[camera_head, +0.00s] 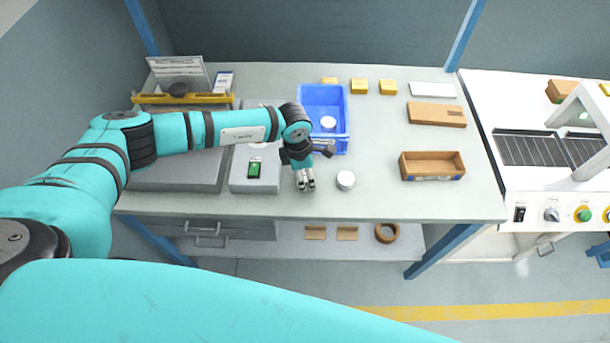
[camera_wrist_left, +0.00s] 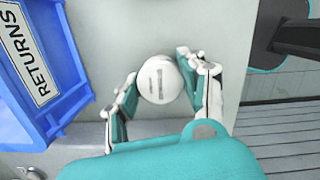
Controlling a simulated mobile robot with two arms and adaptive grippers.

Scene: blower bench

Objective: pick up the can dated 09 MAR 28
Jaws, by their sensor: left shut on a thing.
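In the left wrist view, a white round can (camera_wrist_left: 158,80) sits between the fingertips of my left gripper (camera_wrist_left: 157,70), which is shut on it. Two dark marks show on its pale top; no date is readable. In the head view, my left gripper (camera_head: 306,181) points down over the front of the bench. Another white can (camera_head: 328,122) is inside the blue bin (camera_head: 341,143). My right gripper is not in view.
The blue bin, labelled RETURNS in the left wrist view (camera_wrist_left: 62,100), is close to my gripper. An open brown box (camera_head: 432,168) stands to the right. The bench's front middle is otherwise clear.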

